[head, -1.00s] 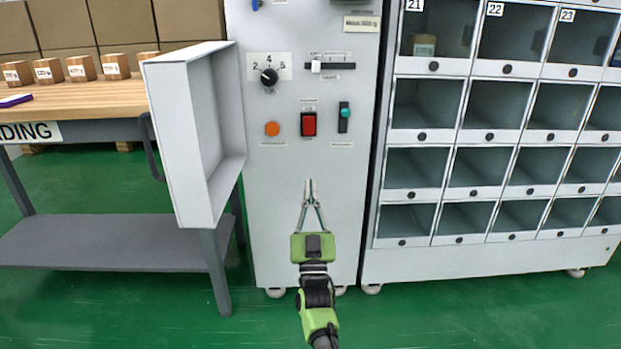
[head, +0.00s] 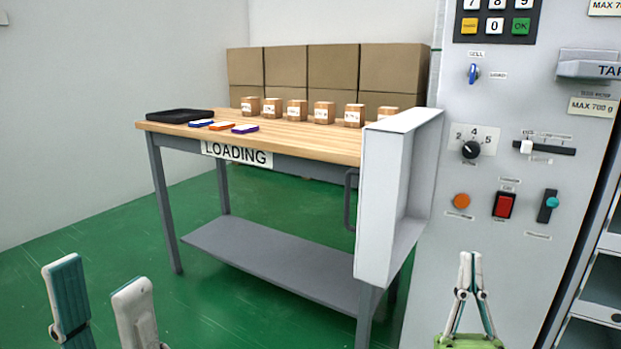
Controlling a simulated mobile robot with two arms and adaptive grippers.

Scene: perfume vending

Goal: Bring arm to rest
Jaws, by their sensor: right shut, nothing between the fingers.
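My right gripper (head: 470,258) is at the lower right of the head view, in front of the grey control panel. Its fingers point up and meet at the tips, with nothing between them. My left gripper (head: 103,290) shows at the lower left edge, over the green floor. Its two fingers stand apart, with nothing seen between them. Both arms are mostly below the picture.
The control panel (head: 450,205) carries a dial, slider, buttons and keypad. An open grey door (head: 378,195) juts out left of it. The loading table (head: 335,142) bears small boxes, flat packs and a black tray (head: 180,115). Green floor lies free at left.

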